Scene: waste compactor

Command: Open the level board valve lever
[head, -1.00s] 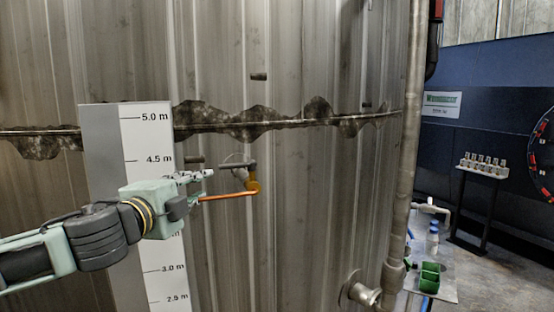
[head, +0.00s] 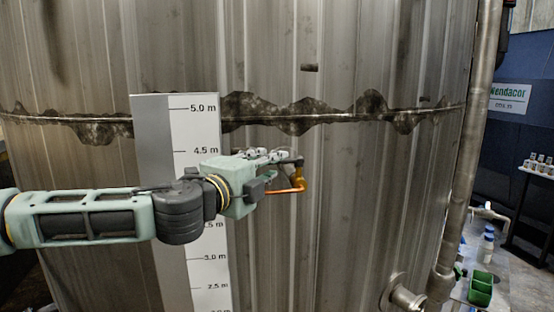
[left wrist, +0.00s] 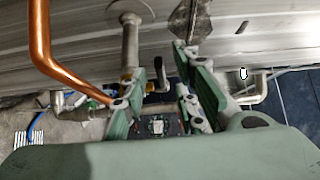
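The level board (head: 165,190) stands against the tank with a white scale in metres. To its right, an orange-brass valve (head: 300,176) sits on a copper pipe (head: 284,191); this pipe (left wrist: 40,40) also shows at upper left in the left wrist view. My left gripper (head: 284,155) is at the valve's top left, its fingers partly hiding the lever. In the left wrist view its two green fingers (left wrist: 160,60) are apart. A dark handle-like piece (left wrist: 158,80), probably the valve lever, appears between them; contact is unclear. My right gripper is not in view.
The corrugated tank wall (head: 350,210) is close behind the valve. A flanged outlet (head: 402,298) sticks out low on the tank. A thick vertical pipe (head: 472,150) runs at right. A green bin (head: 480,288) sits on a side table beyond it.

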